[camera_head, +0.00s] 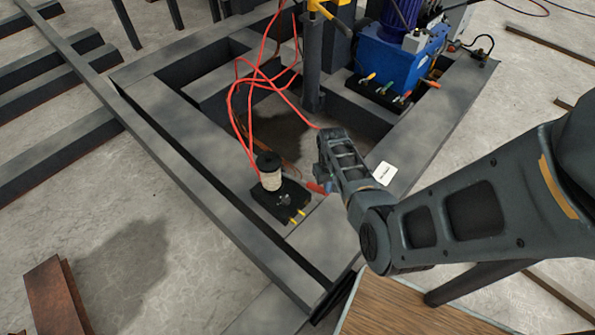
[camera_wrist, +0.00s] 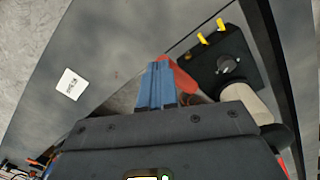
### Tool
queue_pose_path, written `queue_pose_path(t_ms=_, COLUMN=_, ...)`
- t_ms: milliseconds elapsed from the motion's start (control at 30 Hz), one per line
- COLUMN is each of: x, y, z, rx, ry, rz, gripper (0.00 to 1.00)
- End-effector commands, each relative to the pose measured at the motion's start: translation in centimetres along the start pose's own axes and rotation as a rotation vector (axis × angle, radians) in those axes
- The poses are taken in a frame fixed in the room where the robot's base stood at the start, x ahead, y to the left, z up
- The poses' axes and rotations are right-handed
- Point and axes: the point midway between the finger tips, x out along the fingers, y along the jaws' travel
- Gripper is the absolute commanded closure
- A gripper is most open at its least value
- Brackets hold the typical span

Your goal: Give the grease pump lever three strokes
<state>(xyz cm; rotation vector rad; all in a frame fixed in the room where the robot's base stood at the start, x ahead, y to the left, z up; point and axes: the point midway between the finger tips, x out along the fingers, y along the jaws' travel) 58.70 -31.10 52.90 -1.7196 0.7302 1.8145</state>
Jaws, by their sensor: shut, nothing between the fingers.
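The grease pump (camera_head: 270,180) stands on the dark steel frame, with a pale cylindrical body, black cap and black base plate with yellow tabs. In the wrist view the pump (camera_wrist: 230,68) is at the upper right. A red part (camera_head: 314,187), which looks like the lever's grip, sticks out from the pump towards my gripper (camera_head: 328,187). In the wrist view this red part (camera_wrist: 180,78) lies right beside my blue fingertips (camera_wrist: 156,66). My fingers are together and empty. I cannot tell whether they touch the red part. The lever's remainder is mostly hidden.
Red hoses (camera_head: 240,92) loop above the frame behind the pump. A blue power unit (camera_head: 392,62) with small levers stands at the back right. A white label (camera_head: 384,173) lies on the frame (camera_head: 425,125) right of my gripper. A wooden board (camera_head: 400,312) is in front.

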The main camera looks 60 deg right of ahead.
Motion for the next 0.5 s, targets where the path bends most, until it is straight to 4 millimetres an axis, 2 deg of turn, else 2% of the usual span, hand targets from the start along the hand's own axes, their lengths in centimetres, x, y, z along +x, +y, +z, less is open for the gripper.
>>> queue_pose_path(t_ms=267, x=0.1, y=0.0, z=0.0, rx=0.000, ry=0.000, rz=0.000, gripper=1.00)
queue_pose_path(t_ms=500, x=1.0, y=0.2, z=0.3, rx=0.000, ry=-0.002, rz=0.000, gripper=1.00)
